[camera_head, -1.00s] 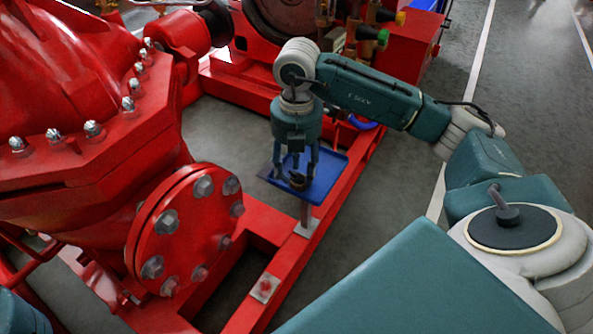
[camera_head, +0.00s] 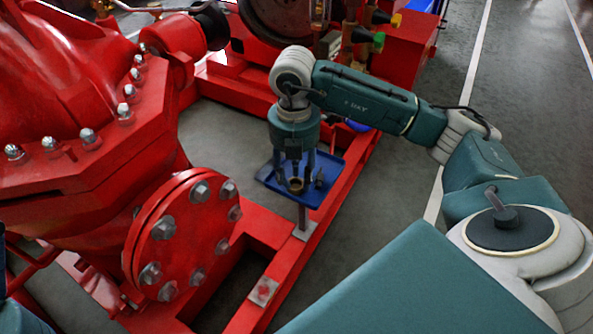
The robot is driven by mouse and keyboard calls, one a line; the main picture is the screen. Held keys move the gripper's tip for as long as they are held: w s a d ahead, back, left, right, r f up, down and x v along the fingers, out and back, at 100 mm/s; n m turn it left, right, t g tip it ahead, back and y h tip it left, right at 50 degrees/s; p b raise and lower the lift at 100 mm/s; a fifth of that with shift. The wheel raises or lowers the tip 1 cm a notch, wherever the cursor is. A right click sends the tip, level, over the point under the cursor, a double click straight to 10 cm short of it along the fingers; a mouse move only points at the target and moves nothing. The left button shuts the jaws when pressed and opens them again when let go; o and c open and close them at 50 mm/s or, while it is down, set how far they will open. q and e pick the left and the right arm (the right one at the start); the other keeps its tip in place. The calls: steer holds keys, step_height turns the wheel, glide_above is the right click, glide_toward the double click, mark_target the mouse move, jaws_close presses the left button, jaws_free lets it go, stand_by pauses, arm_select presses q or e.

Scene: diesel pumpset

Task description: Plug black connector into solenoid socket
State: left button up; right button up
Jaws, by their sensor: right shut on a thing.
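My right gripper (camera_head: 298,183) points straight down over a small blue tray (camera_head: 331,190). It is shut on a small dark piece (camera_head: 296,186) with a brownish ring-like face, which I take to be the black connector. The piece is at the fingertips, low over the tray; I cannot tell whether it still touches it. The fingers partly hide it. I cannot make out the solenoid socket. My left gripper is out of view.
The tray stands on a post on the red base frame (camera_head: 290,262). A large red flanged casing (camera_head: 182,235) with bolts is to the left. Brass fittings with yellow and green caps (camera_head: 376,40) stand at the back. Grey floor (camera_head: 480,80) is clear at right.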

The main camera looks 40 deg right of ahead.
mark_target(319, 177)
steer(key=shift+a, duration=0.5)
steer(key=shift+w+d, duration=0.15)
steer(key=shift+d, duration=0.35)
steer(key=shift+d+r, duration=0.1)
steer(key=shift+d, duration=2.9)
steer(key=shift+d, duration=0.1)
jaws_close()
